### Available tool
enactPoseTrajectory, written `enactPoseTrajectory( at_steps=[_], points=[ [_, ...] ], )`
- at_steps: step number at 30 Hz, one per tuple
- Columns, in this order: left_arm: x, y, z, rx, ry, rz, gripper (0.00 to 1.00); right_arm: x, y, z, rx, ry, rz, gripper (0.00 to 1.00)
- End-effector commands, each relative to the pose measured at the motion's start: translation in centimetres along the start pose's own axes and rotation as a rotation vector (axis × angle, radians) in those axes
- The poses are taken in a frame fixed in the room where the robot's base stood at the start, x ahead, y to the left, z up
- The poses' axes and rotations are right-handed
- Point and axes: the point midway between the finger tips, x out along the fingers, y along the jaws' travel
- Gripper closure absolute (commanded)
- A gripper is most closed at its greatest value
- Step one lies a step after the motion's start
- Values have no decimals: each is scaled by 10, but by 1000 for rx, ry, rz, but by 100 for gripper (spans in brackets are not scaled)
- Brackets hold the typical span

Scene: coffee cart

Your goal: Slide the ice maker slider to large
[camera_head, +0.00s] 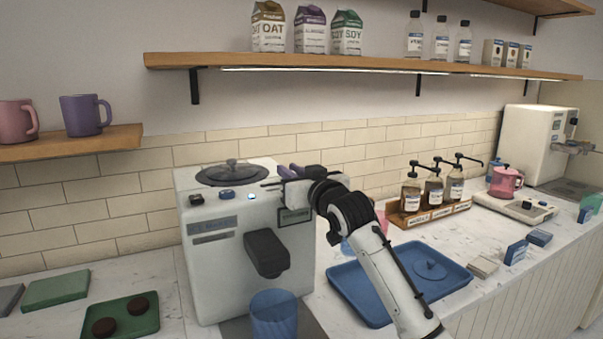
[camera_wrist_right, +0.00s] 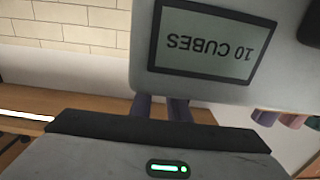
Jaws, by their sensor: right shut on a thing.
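The ice maker (camera_head: 212,272) is a pale grey box on the counter, with a round dark lid and a dark spout on its front. My right gripper (camera_head: 280,178) is at its upper right front edge, with its wrist and arm coming in from the right. In the right wrist view, the fingers (camera_wrist_right: 160,108) are close together and reach behind the ice maker's edge. The display (camera_wrist_right: 207,45) reads "10 CUBES", upside down in that view. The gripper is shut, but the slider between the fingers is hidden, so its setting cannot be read. My left gripper is not in view.
A blue cup (camera_head: 273,315) stands below the spout. A blue tray (camera_head: 346,293) lies to the right, partly behind my right arm. A wooden rack (camera_head: 400,218) with pump bottles is behind it. A green tray (camera_head: 146,320) is at the front left.

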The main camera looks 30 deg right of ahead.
Motion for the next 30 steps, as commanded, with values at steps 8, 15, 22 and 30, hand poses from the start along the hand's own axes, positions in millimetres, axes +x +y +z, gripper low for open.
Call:
enactPoseTrajectory(
  at_steps=[8,15,22,30],
  points=[
    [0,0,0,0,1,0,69,-1,6,0,-1,-2,10,66],
    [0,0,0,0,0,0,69,-1,5,0,0,-1,8,66],
    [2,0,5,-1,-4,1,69,-14,5,1,-1,0,7,66],
    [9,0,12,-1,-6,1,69,-62,4,2,-1,1,7,66]
  ],
)
